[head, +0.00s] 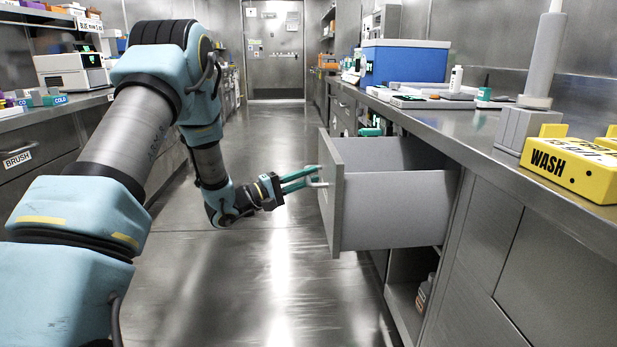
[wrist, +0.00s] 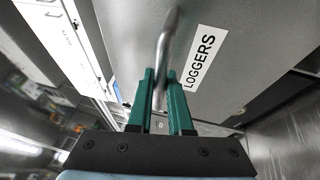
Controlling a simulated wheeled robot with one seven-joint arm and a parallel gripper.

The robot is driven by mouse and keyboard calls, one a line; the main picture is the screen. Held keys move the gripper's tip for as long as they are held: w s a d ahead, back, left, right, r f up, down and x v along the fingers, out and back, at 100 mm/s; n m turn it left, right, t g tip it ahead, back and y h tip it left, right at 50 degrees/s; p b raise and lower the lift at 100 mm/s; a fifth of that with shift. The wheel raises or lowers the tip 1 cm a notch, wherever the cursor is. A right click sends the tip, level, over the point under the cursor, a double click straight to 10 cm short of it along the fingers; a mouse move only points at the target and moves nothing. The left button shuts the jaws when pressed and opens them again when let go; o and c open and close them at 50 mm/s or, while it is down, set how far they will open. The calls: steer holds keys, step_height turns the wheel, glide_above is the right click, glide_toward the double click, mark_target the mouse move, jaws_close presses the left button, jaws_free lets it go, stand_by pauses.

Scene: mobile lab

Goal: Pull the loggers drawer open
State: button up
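The loggers drawer (head: 395,207) stands pulled well out from the right-hand bench in the head view, its grey side wall exposed. In the wrist view its front (wrist: 230,25) bears a white "LOGGERS" label (wrist: 200,62). A curved metal handle (wrist: 165,45) sits on that front. My gripper (head: 305,179) is at the handle, on the aisle side of the drawer front. In the wrist view the green fingers of my gripper (wrist: 161,85) are on both sides of the handle bar and appear closed on it. The inside of the drawer is mostly hidden.
The right bench top (head: 440,118) carries a blue box (head: 403,63), small bottles and a yellow "WASH" rack (head: 570,165). An open lower compartment (head: 405,300) lies under the drawer. The aisle floor (head: 275,270) is clear. A left bench has a "BRUSH" drawer (head: 20,165).

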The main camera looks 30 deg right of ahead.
steer(key=o, duration=0.4)
steer(key=a, duration=0.3)
steer(key=a+f+p, duration=0.1)
steer(key=a, duration=0.3)
steer(key=a+f, duration=0.1)
steer(key=a, duration=0.2)
steer(key=shift+s+a, duration=0.15)
steer(key=shift+a, duration=0.15)
